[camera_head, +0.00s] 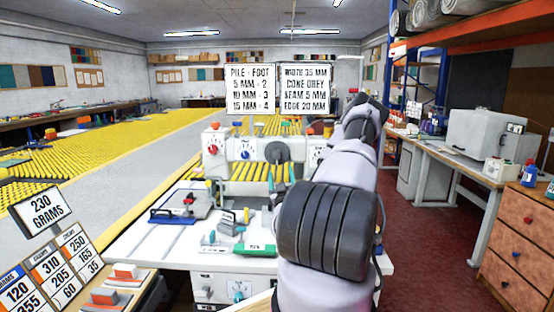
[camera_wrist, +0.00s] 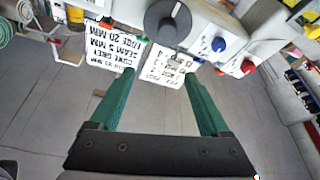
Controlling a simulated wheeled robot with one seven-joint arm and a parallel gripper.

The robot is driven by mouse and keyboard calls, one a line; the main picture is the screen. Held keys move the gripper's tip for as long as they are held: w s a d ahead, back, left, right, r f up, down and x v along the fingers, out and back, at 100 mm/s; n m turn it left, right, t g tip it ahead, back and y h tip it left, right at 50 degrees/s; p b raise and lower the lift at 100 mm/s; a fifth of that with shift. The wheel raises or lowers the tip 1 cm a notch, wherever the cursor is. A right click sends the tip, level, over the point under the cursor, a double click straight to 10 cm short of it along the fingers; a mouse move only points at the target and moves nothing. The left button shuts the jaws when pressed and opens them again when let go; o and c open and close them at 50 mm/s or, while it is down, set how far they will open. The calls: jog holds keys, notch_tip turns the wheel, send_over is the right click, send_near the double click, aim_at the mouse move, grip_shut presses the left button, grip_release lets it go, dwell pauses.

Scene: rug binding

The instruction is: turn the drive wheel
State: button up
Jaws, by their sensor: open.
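In the wrist view the wheel (camera_wrist: 180,28) is at the top centre, seen upside down and cut by the frame's top edge. My gripper (camera_wrist: 158,72) shows two green fingers, spread apart with nothing between them. The wheel lies beyond the fingertips, apart from them. In the head view my arm reaches up and forward to the right of the wheel, and the gripper cannot be made out there.
A red knob (camera_head: 212,149) and blue knob (camera_head: 246,150) sit left of the wheel. Two printed signs (camera_head: 250,89) (camera_head: 305,88) stand above the machine. The white worktable (camera_head: 150,240) holds tools and a green box (camera_head: 255,250). Benches line the right side; red floor lies between.

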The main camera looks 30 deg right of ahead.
aim_at(277, 157)
jog(key=w+d, duration=0.2)
jog(key=w, duration=0.2)
jog(key=w+d+r, duration=0.1)
jog(key=w+d, duration=0.1)
jog(key=w, duration=0.2)
jog(key=w+d, duration=0.2)
jog(key=w, duration=0.3)
jog(key=shift+d+r, duration=0.15)
jog(key=shift+r, duration=0.15)
jog(key=shift+w+d+r, duration=0.2)
jog(key=shift+w+d, duration=0.05)
jog(key=shift+w, duration=0.25)
grip_shut()
